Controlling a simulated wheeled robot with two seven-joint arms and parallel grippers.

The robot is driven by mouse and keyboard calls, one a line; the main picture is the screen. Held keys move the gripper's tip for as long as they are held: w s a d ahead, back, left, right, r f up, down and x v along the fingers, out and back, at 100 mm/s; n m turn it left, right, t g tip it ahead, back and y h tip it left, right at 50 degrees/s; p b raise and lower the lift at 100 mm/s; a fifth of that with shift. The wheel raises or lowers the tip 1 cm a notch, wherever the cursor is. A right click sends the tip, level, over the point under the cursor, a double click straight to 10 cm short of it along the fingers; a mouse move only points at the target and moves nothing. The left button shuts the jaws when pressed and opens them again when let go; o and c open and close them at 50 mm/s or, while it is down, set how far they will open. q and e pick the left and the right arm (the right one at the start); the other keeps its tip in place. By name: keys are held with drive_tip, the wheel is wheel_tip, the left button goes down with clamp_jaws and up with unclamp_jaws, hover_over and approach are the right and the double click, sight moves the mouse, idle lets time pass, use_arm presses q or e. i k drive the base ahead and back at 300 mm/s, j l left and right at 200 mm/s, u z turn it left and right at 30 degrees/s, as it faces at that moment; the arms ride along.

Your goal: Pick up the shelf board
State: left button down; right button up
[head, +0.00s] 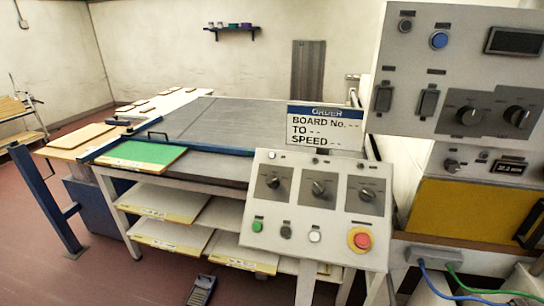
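Several pale boards with yellow front edges lie on the racks under the table; which one is the shelf board I cannot tell. One board (163,204) lies on the upper rack at the left, and another board (171,235) lies below it. A further board (243,254) lies to the right, partly hidden by the control panel. A green-topped board (146,153) with a yellow edge lies on the table top at its front left corner. Neither of my grippers is in view.
The table (235,125) has a blue rail along its left part. A sloped control panel (315,205) with knobs and a red button stands in front right. A foot pedal (201,290) lies on the floor. A blue post (45,200) stands at left.

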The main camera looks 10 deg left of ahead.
sight(134, 155)
drive_tip(key=u, duration=1.35)
